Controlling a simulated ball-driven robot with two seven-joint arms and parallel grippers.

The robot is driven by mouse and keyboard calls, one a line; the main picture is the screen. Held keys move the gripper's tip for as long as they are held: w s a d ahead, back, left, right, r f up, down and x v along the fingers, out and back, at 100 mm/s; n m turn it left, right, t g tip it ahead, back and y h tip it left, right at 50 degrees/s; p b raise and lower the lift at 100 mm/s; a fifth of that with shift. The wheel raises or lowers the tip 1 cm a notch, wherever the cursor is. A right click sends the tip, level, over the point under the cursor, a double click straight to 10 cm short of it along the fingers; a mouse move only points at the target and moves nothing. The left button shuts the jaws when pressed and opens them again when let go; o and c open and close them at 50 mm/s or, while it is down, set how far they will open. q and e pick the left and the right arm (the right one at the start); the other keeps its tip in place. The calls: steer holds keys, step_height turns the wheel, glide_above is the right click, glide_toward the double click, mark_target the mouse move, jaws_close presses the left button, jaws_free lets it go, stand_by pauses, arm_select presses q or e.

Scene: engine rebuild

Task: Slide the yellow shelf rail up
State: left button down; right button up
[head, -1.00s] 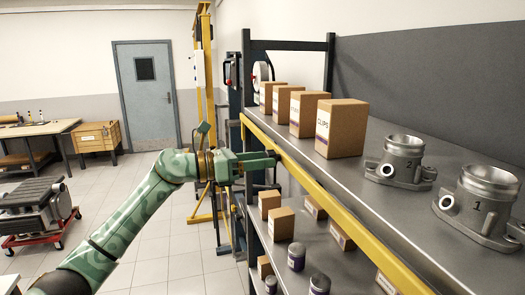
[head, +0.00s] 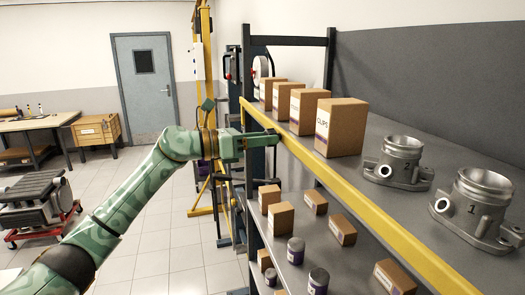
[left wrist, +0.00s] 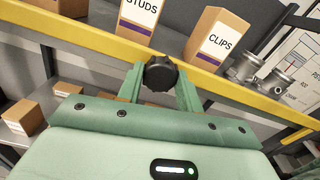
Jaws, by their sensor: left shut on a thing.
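The yellow shelf rail (head: 345,195) runs along the front of the upper shelf, close to the shelf's front edge. My left gripper (head: 276,139) is at the rail's far part, in front of the box marked CLIPS. In the left wrist view, the rail (left wrist: 100,42) crosses behind the fingers. There my left gripper (left wrist: 160,80) is shut on a black knob (left wrist: 160,73), which sits between the two fingers at the rail. How the knob joins the rail is hidden. My right gripper is in neither view.
Several cardboard boxes (head: 342,127) and two grey numbered metal housings (head: 477,208) stand on the upper shelf (head: 400,215). The lower shelf holds small boxes (head: 281,217) and dark cans (head: 296,250).

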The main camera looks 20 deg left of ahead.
arm_select(q)
steer(key=shift+a+r, duration=0.1)
steer(key=shift+r, duration=0.9)
steer(key=c, duration=0.9)
jaws_free()
steer(key=shift+f, duration=0.1)
steer(key=shift+a, duration=0.1)
steer(key=shift+b+v, duration=3.45)
steer(key=shift+v, duration=4.65)
